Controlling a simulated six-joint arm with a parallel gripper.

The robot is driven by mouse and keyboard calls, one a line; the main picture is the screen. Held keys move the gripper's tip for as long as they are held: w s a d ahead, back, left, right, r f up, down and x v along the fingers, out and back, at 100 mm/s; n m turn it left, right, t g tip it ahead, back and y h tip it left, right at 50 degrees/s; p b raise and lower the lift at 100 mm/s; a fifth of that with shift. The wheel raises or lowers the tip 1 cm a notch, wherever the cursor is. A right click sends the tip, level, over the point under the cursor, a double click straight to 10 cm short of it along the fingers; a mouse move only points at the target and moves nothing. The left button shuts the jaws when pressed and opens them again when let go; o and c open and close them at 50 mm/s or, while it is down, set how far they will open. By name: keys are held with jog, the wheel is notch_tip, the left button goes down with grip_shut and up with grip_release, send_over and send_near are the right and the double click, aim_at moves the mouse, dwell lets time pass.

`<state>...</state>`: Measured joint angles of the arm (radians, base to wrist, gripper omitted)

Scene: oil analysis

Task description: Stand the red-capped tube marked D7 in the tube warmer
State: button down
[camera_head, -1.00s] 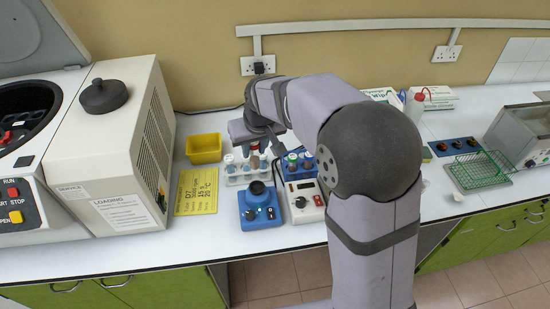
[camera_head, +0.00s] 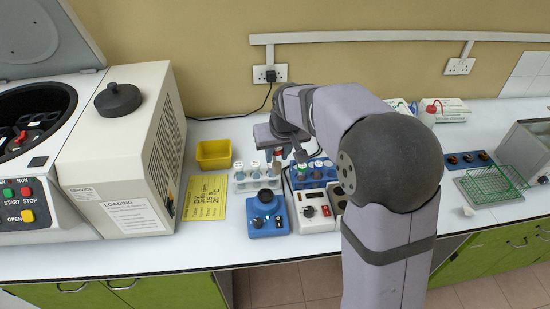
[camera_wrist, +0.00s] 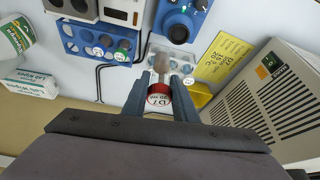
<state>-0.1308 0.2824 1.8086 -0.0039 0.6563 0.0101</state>
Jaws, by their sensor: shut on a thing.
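My gripper (camera_wrist: 158,97) is shut on the red-capped tube (camera_wrist: 158,101), and the cap's white top reads D7. In the head view the tube (camera_head: 277,154) hangs below my gripper (camera_head: 276,146), near the gap between the white rack and the blue rack.
The white rack (camera_head: 240,187) and blue rack (camera_head: 331,172) hold capped tubes. The blue mixer (camera_head: 266,222) stands in front of the white rack. A yellow tray (camera_head: 214,155), yellow card (camera_head: 205,198) and the centrifuge are at left. A green wire rack (camera_head: 490,185) is at right.

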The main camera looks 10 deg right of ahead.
jog(key=d+f+p, duration=0.1)
jog(key=d+f, duration=0.2)
jog(key=d, duration=1.7)
jog(key=shift+s+d+n, duration=0.2)
jog(key=shift+s+n, duration=0.1)
jog(key=shift+s, duration=0.1)
jog(key=shift+f, duration=0.2)
notch_tip(320, 180, down, 11)
jog(key=b, duration=0.8)
jog(key=shift+r, duration=0.1)
jog(key=c, duration=1.4)
grip_release()
